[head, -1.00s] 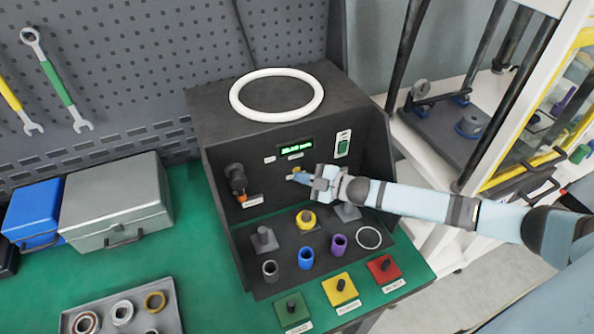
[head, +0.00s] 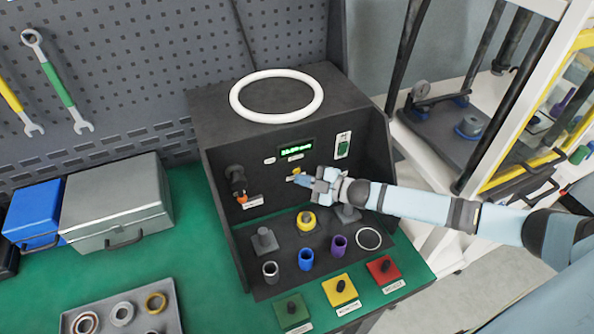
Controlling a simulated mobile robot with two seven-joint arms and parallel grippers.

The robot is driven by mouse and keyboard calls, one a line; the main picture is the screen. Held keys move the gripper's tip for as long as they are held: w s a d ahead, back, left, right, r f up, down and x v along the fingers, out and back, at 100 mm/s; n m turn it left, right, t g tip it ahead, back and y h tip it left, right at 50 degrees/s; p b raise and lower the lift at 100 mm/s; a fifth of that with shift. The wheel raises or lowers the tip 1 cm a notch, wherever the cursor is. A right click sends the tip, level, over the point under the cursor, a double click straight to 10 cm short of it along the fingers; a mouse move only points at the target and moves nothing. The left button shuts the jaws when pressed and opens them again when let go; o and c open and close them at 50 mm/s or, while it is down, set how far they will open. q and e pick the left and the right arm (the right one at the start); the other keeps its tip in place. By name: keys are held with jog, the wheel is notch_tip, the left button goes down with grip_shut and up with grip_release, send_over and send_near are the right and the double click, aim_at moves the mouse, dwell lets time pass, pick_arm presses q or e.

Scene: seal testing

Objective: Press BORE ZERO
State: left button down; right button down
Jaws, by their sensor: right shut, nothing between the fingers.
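The dark test machine (head: 218,130) stands on the green bench and has a lit green display (head: 296,148) on its front panel. A small yellow button (head: 296,171) sits below the display, with a small white label beside it. The labels are too small to read, so I cannot tell which one says BORE ZERO. My right gripper (head: 302,180) is shut and empty, its fingertips right by the yellow button and partly in front of the panel. I cannot tell whether they touch it. My left gripper is not in view.
An orange-tipped knob (head: 240,197) and a green switch (head: 343,150) flank the display. Several posts and rings, including a purple sleeve (head: 338,245), stand on the lower ledge. Green, yellow and red blocks (head: 383,269) lie in front. A grey case (head: 117,205) is at left.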

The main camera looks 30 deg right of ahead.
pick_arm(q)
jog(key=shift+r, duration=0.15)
pick_arm(e)
jog(key=shift+s, duration=0.35)
